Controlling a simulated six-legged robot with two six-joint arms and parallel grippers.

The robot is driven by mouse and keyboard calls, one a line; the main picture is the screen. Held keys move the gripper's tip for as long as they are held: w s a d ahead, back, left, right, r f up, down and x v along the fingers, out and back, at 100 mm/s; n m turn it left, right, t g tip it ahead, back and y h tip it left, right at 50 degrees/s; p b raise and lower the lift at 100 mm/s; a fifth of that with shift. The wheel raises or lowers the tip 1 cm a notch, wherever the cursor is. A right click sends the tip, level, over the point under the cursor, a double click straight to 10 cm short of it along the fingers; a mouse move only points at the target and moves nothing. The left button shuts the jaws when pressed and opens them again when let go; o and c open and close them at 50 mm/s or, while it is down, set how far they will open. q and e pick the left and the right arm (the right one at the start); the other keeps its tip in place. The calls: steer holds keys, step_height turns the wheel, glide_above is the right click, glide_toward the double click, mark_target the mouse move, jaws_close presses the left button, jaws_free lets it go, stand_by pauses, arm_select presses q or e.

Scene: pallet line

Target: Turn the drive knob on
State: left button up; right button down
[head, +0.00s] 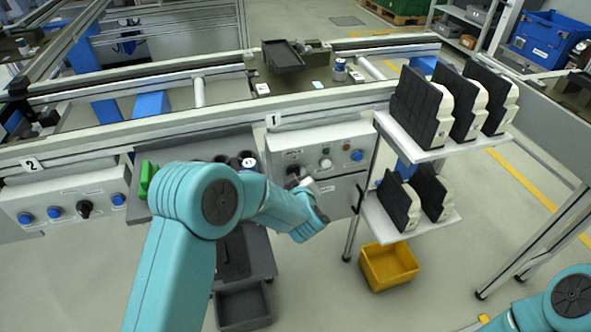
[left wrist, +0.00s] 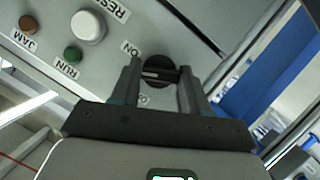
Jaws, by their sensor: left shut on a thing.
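The drive knob (left wrist: 158,66) is a round black knob with a pale line, on a grey panel in the left wrist view. An ON label stands at its upper left, and another label below it is partly hidden. My left gripper (left wrist: 160,76) has one finger on each side of the knob and is shut on it. In the head view the left gripper (head: 298,179) is at the left part of the grey control box (head: 345,136) and hides most of the knob. My right gripper is out of view; only part of that arm shows at the lower right.
A white RESET button (left wrist: 88,27), a green RUN lamp (left wrist: 72,54) and a brown JAM lamp (left wrist: 28,24) are near the knob. A blue button (head: 357,155) is on the box's right. A rack (head: 420,152) with black-and-white parts stands close on the right.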

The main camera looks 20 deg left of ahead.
arm_select(q)
steer(key=shift+w+d+r+m+g+y+p, duration=0.1)
steer(key=shift+m+g+y+p, duration=0.85)
steer(key=shift+m+p, duration=1.3)
steer(key=shift+n+p, duration=0.25)
steer(key=shift+p, duration=0.15)
steer(key=o, duration=1.1)
steer(key=shift+c, duration=0.2)
steer(key=v, duration=1.6)
steer(key=shift+d+f, duration=0.2)
